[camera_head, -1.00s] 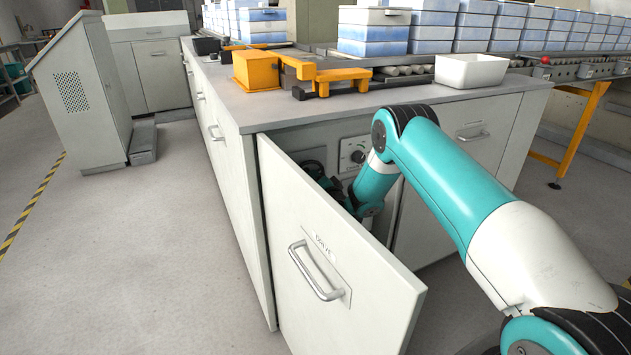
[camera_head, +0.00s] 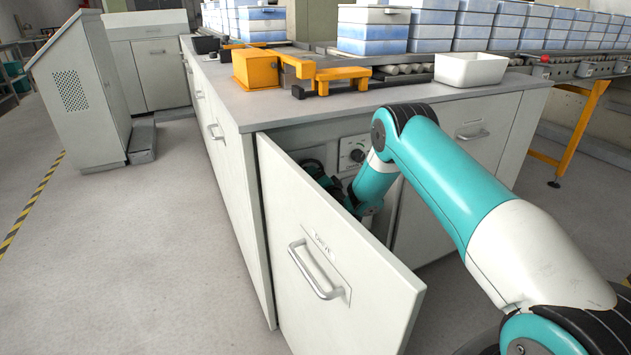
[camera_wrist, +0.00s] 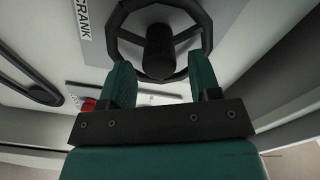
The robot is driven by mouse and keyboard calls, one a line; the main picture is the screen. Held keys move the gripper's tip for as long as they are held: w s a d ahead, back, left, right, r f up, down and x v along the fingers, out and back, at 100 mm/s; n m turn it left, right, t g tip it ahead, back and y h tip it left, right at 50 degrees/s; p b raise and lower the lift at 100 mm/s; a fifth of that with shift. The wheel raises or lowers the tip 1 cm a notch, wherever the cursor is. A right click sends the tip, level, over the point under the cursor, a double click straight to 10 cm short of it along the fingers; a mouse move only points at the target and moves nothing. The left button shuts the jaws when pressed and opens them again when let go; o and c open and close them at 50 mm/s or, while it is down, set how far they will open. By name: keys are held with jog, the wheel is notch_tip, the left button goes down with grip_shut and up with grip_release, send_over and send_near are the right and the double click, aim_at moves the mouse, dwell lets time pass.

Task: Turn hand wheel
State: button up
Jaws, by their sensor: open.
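The hand wheel (camera_wrist: 202,56) is a black spoked wheel with a thick dark hub (camera_wrist: 159,50). It shows at the top of the wrist view, on a pale panel beside a label reading "CRANK". In the head view a dark, partly hidden round shape that looks like the wheel (camera_head: 312,168) sits inside the cabinet, behind the open door. My gripper (camera_wrist: 163,80) is open, with its two teal fingers pointing at the wheel. The fingertips overlap the wheel's lower rim in the picture, one on each side of the hub. I cannot tell whether they touch it.
The cabinet door (camera_head: 330,250), with a metal handle, stands open in front of the wheel. A control knob (camera_head: 357,156) is on the panel inside. A red part (camera_wrist: 88,104) and a dark curved handle (camera_wrist: 30,85) show left in the wrist view.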

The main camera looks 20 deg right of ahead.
jog(key=s+b, duration=1.7)
jog(key=b, duration=0.3)
jog(key=shift+s+b, duration=0.25)
jog(key=shift+b, duration=0.05)
